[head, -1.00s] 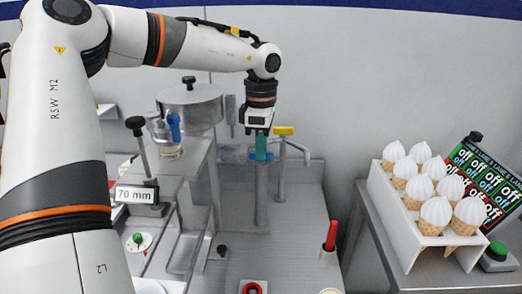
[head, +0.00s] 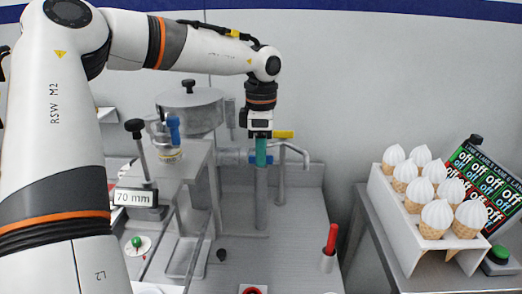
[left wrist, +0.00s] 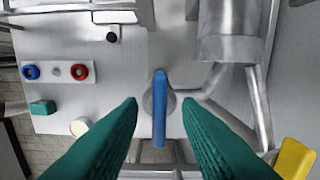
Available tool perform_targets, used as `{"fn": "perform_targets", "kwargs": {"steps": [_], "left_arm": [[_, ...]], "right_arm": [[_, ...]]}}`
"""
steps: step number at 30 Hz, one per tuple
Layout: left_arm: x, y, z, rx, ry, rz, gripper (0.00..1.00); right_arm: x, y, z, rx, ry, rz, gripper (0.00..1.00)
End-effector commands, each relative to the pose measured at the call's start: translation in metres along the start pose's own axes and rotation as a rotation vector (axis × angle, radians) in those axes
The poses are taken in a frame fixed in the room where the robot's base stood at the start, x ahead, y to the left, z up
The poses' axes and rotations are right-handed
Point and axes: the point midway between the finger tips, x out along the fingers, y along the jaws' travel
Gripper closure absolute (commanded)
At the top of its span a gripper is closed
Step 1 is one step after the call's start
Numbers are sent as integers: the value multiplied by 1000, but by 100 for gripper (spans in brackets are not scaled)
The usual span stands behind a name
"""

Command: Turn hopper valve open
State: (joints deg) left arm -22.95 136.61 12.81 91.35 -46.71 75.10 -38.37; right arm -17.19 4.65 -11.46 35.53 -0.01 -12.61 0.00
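The grey hopper (head: 190,105) with a dark knob on its lid stands at the back left in the head view. A blue valve handle (head: 232,157) lies across the upright pipe below and to the right of it. A yellow handle (head: 284,134) sits just right of my left wrist; it also shows at the right edge of the left wrist view (left wrist: 295,160). My left gripper (head: 261,160) points down with teal fingers at the blue handle. In the left wrist view the fingers (left wrist: 160,104) are apart, with the blue handle (left wrist: 160,100) between them and a gap on each side. My right gripper is out of view.
Grey pipes (head: 304,157) run close right of the gripper. A red-handled tool (head: 331,240) stands upright on the counter. At right, a white rack (head: 385,198) holds several cones beside a sign (head: 490,185). A 70 mm plate (head: 135,197) is at left.

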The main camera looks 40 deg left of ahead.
Motion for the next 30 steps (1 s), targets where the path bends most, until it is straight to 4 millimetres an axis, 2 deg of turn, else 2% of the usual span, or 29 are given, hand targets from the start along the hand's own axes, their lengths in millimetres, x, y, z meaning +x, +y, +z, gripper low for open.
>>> {"fn": "perform_targets", "kwargs": {"steps": [7,11,24,30], "left_arm": [[-1,0,0,1,0,0,69],[-12,0,0,0,0,-2,69],[-99,0,0,0,1,-2,69],[-118,0,0,0,1,-1,69]], "right_arm": [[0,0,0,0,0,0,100],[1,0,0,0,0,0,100],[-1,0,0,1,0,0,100],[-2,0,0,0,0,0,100]]}}
